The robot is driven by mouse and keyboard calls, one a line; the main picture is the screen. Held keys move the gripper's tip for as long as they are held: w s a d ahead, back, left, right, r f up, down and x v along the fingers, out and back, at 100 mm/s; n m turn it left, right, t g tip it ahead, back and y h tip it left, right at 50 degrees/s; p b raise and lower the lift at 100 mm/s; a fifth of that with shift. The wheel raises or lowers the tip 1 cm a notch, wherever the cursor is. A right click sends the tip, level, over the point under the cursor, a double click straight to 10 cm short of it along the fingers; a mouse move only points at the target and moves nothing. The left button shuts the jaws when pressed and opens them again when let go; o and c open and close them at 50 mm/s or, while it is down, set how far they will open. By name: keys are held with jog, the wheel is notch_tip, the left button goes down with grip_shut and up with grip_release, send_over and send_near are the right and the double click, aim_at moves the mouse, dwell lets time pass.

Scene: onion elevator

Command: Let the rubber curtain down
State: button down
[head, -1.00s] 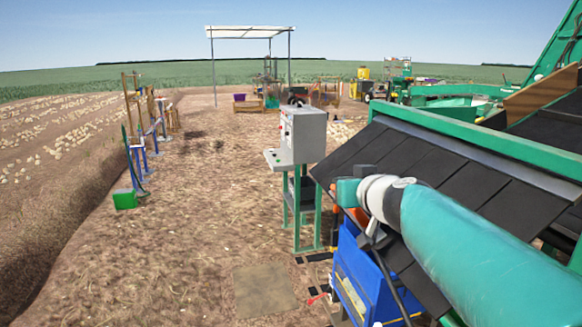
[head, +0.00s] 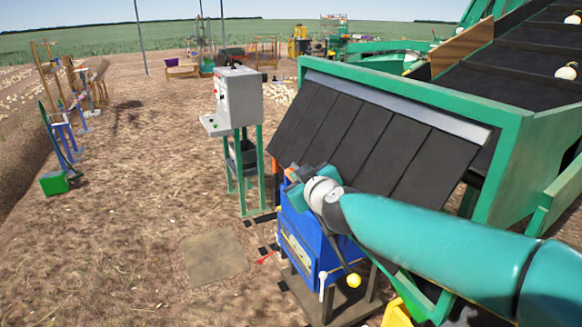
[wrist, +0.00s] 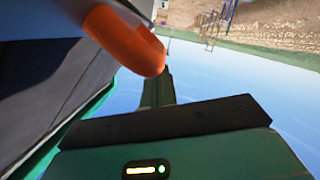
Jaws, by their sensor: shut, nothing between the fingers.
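The rubber curtain (head: 358,138) is a row of black slats hanging from a green frame (head: 420,92) in the head view. It slopes outward, with its lower edge held away from the frame. My gripper (head: 300,174) is at the curtain's lower left edge, above the blue box; whether it touches the slats I cannot tell. My gripper is shut and empty, its fingertips mostly hidden in the head view. An orange rounded piece (wrist: 128,40) is close to the gripper in the wrist view. An orange upright (head: 276,180) shows beneath the curtain's left corner.
A grey control cabinet (head: 238,97) on green legs is to the left. A dark conveyor with a few onions (head: 566,72) is at upper right. Open ground lies front left.

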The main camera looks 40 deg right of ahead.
jog(key=s+d+f+n+h, duration=0.1)
jog(key=s+d+f+n, duration=0.1)
jog(key=d+f, duration=0.2)
jog(key=s+d+f+n+h, duration=0.1)
jog(key=s+d+f+n, duration=0.1)
jog(key=d, duration=0.7)
jog(key=shift+d+f+n, duration=0.2)
jog(key=shift+f+n, duration=0.6)
jog(key=shift+f, duration=0.3)
jog(key=shift+d, duration=0.1)
jog(key=shift+r, duration=0.1)
